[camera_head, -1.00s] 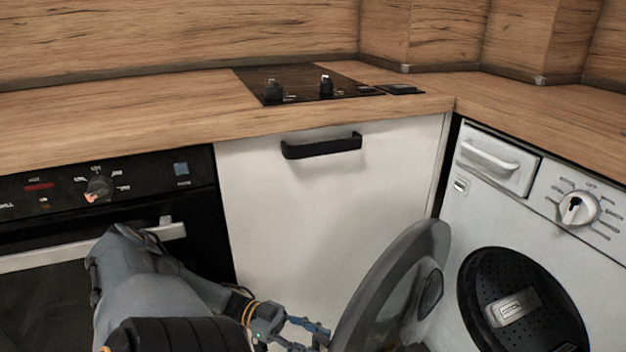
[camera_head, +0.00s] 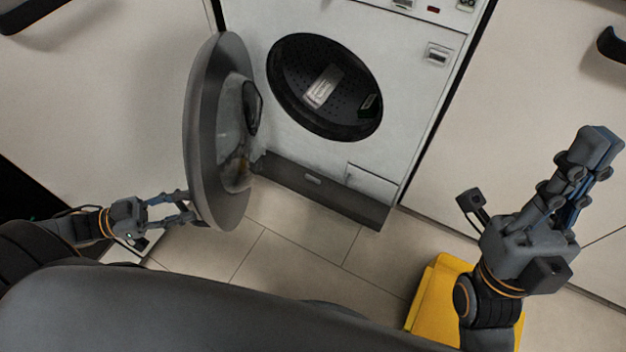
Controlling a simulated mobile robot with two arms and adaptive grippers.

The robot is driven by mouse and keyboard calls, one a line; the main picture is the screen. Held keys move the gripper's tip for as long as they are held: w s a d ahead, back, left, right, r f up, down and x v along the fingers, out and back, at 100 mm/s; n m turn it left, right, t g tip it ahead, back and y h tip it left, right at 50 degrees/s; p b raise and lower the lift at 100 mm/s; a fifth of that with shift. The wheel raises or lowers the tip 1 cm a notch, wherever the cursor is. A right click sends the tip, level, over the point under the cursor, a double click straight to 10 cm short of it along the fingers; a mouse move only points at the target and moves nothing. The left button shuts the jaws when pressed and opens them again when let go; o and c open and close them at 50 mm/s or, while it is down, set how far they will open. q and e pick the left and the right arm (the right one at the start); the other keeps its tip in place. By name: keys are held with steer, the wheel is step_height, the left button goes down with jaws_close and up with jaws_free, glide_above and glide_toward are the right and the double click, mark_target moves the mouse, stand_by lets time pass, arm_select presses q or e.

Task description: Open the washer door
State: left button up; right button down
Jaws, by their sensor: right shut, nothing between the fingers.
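The washer (camera_head: 400,60) stands at the top middle of the head view. Its round grey door (camera_head: 205,110) is swung wide open to the left, and the dark drum opening (camera_head: 372,85) is exposed. My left gripper (camera_head: 192,208) is at the lower outer edge of the door. Its fingertips reach the rim, and I cannot tell whether they grip it or only touch it. My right gripper (camera_head: 598,145) is at the right, shut and empty, pointing up and away from the washer.
A light metallic item (camera_head: 324,87) shows inside the drum. A yellow object (camera_head: 427,292) stands on the tiled floor (camera_head: 290,255), partly behind my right arm. White cabinet fronts (camera_head: 520,90) flank the washer. Floor in front of the washer is clear.

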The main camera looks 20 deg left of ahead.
arm_select(q)
steer(key=w+d+n+t+y+b, duration=0.1)
steer(key=w+d, duration=0.3)
steer(key=d, duration=0.4)
steer(key=w+d+n+t+y+b, duration=0.1)
steer(key=w+d+b, duration=0.2)
steer(key=d, duration=0.6)
steer(key=w+d+n+t+y+b, duration=0.1)
steer(key=w+d+b, duration=0.1)
steer(key=w+d, duration=0.3)
steer(key=shift+w+d+t, duration=0.3)
steer(key=shift+d+t, duration=0.1)
steer(key=shift+d, duration=1.65)
